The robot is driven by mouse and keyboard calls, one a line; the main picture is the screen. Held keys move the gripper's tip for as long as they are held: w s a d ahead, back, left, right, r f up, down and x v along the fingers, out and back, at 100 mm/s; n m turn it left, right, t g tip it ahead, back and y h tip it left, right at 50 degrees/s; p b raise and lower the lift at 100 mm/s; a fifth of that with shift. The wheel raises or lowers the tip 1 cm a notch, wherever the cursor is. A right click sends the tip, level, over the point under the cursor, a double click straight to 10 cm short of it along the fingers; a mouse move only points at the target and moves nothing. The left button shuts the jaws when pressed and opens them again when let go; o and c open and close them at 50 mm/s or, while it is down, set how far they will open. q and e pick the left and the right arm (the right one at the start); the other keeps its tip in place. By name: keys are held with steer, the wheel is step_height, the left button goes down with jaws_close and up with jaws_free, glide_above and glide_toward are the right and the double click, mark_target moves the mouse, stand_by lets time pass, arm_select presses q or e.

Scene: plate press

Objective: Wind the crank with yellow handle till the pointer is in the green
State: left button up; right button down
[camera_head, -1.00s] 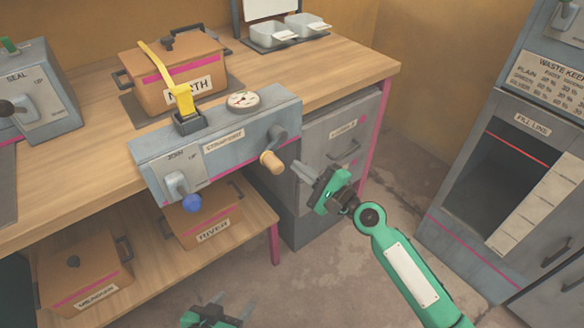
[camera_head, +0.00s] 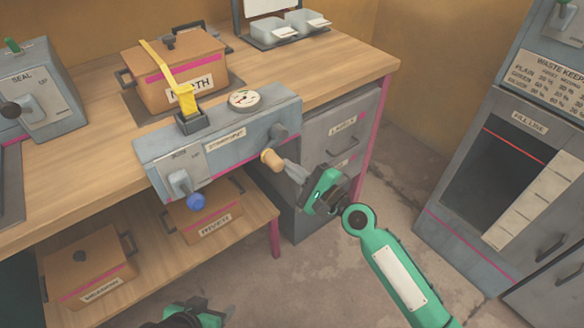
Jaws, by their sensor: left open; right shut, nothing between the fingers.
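The crank (camera_head: 279,133) is on the right end of the grey press box front, with its arm hanging down. Its tan-yellow handle (camera_head: 271,159) is at the lower end. The round white gauge (camera_head: 244,99) stands on top of the box; its pointer and any green zone are too small to read. My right gripper (camera_head: 287,168) is shut and empty, its fingertips just right of the handle; I cannot tell whether they touch it. My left gripper (camera_head: 222,311) is open and empty at the bottom edge, partly cut off.
Other pots sit on the lower shelf (camera_head: 250,215). A grey cabinet (camera_head: 470,180) stands right. The floor between is clear.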

arm_select(q)
steer(key=shift+s, duration=0.1)
steer(key=shift+s+a+r+g+y+p, duration=0.2)
steer(key=shift+s+a+g+p, duration=0.15)
steer(key=shift+a, duration=0.25)
steer(key=shift+s+a+r+g+y+p, duration=0.15)
steer(key=shift+s+a+g+y+p, duration=0.1)
steer(key=shift+s+a+g, duration=0.25)
arm_select(e)
steer(key=shift+s+a+r+m+t, duration=0.35)
steer(key=shift+a+m, duration=0.15)
steer(key=shift+m, duration=0.2)
arm_select(q)
steer(key=shift+w, duration=0.1)
